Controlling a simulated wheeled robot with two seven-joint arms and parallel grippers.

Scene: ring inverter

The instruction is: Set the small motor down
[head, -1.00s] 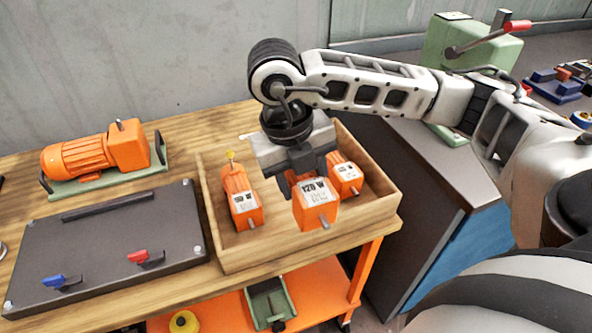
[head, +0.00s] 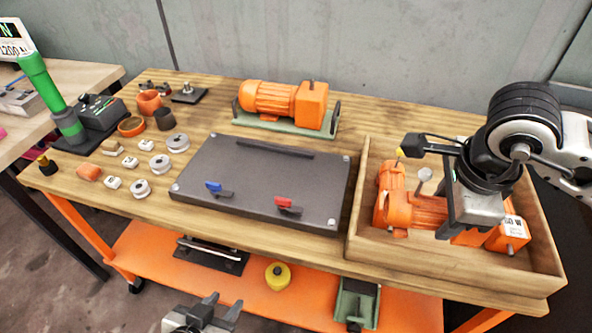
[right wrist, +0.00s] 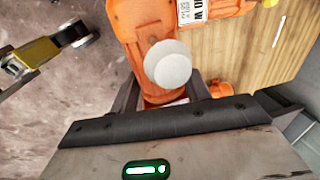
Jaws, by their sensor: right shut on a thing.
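My right gripper (head: 462,215) is low in the wooden tray (head: 557,270), shut on an orange motor. The arm hides much of the hold. An orange motor with a white label (head: 508,234) shows at the right of the gripper; the label's number is hard to read. Another orange motor (head: 398,205) lies at the tray's left. In the right wrist view, orange motor housing (right wrist: 140,25) with a label ending in "0 W" is close, and a pale round disc (right wrist: 167,63) covers part of it. My left gripper (head: 216,312) is open and empty at the bottom edge.
A dark plate (head: 265,180) with blue and red levers lies left of the tray. Behind it a larger orange motor (head: 283,102) sits on a green base. Rings and small parts (head: 142,189) fill the bench's left. An orange shelf (head: 300,285) is below.

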